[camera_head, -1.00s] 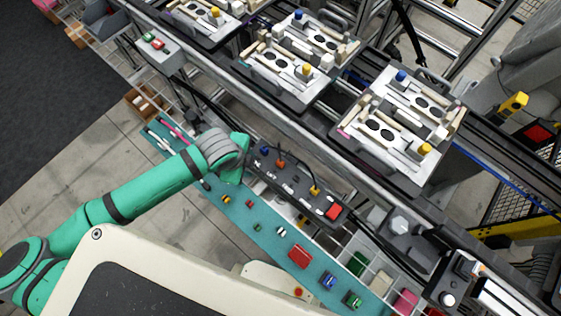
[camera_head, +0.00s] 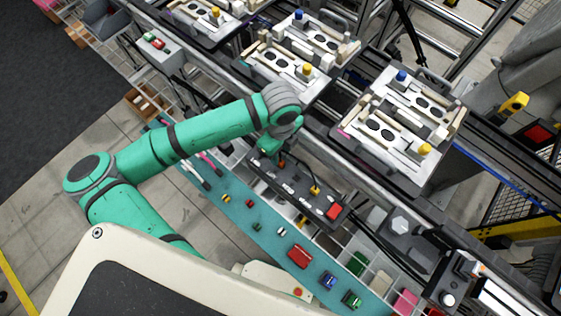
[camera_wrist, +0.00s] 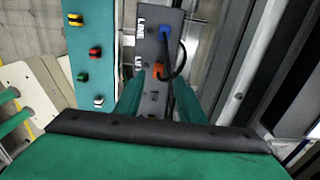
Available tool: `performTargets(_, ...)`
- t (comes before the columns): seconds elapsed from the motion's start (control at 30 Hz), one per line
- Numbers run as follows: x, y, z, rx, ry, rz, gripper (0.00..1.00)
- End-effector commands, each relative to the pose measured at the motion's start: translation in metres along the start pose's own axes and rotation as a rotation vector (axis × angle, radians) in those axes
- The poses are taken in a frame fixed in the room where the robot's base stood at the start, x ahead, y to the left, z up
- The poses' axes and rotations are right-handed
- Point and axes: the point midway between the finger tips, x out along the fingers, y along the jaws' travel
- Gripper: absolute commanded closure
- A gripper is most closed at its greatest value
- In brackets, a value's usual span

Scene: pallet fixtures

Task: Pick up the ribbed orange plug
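The orange plug (camera_head: 282,162) stands in a dark grey panel (camera_head: 297,188), with its ribs too small to make out. In the wrist view the orange plug (camera_wrist: 158,71) shows in the gap between my fingertips. My gripper (camera_wrist: 160,82) is open, with one green finger on each side of the plug. I cannot tell if the fingertips are level with the plug or above it. In the head view my gripper (camera_head: 268,148) is over the panel's upper left end, beside the plug. A blue plug (camera_wrist: 166,33) with a black cable is on the same panel.
A yellow plug (camera_head: 315,190) and a red block (camera_head: 333,211) are further along the panel. A teal strip (camera_head: 235,212) with small coloured parts runs beside it. Rails and pallet fixtures (camera_head: 378,150) lie on the other side. The black cable (camera_wrist: 180,62) loops near the right finger.

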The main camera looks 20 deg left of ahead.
Motion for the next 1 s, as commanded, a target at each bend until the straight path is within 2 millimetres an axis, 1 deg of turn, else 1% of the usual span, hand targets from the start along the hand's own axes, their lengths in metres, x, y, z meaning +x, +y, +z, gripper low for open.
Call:
performTargets(0.17,0.01,0.001,0.0,-0.002,0.0,0.001,0.64)
performTargets(0.4,0.043,0.003,-0.003,-0.002,0.001,0.0,0.64)
performTargets(0.5,0.053,0.003,-0.002,-0.002,-0.001,-0.001,0.64)
performTargets(0.6,0.057,0.003,-0.003,-0.002,-0.001,-0.002,0.64)
performTargets(0.8,0.057,0.003,-0.003,-0.002,-0.002,-0.003,0.64)
performTargets(0.83,0.057,0.003,-0.002,-0.002,-0.002,-0.003,0.69)
performTargets(0.87,0.057,0.003,-0.002,-0.002,-0.002,-0.003,0.76)
performTargets(0.9,0.057,0.003,-0.002,-0.002,-0.002,-0.003,0.86)
performTargets(0.97,0.057,0.003,-0.002,-0.002,-0.002,-0.003,1.0)
performTargets(1.0,0.057,0.003,-0.002,-0.002,-0.002,-0.003,1.0)
